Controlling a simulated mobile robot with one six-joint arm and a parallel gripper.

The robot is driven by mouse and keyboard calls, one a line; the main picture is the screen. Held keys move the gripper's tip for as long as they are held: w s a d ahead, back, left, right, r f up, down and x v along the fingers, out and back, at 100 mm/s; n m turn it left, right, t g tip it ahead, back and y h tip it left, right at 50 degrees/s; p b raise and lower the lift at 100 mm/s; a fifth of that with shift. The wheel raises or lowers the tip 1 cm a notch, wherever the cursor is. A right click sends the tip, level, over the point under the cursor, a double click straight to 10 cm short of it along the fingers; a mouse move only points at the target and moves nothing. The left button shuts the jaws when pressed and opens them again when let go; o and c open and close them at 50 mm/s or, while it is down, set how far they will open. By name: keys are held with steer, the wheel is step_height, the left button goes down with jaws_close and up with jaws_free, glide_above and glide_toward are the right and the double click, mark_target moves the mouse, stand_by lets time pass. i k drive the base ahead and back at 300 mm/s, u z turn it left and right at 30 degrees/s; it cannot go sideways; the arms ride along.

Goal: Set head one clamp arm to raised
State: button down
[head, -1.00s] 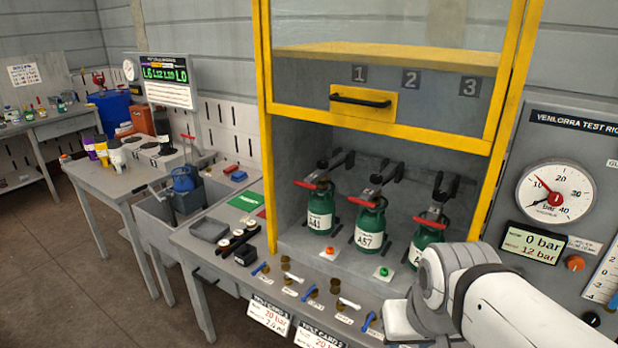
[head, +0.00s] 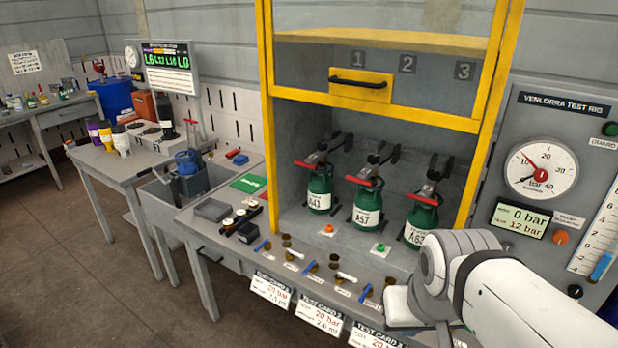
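Head one is under the number plate 1 (head: 358,58) at the left of the yellow-framed test bay. A green cylinder marked A41 (head: 320,190) stands upright there. A red-ended lever (head: 305,164) lies across its top, and a black clamp arm (head: 338,148) is behind and above it. At this size I cannot tell whether the clamp touches the cylinder. Similar cylinders A57 (head: 368,206) and A63 (head: 421,222) stand at heads two and three. My white arm enters at lower right, in front of the bench; my gripper is not visible.
The yellow-framed guard (head: 400,118) with a black handle is above the cylinders. Small blue and white valve levers line the bench front above test cards (head: 271,290). The test rig panel (head: 580,130) shows 0 bar at right.

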mark_target(319, 156)
steer(key=k, duration=1.15)
steer(key=u, duration=0.45)
steer(key=i, duration=2.5)
steer(key=z, duration=0.85)
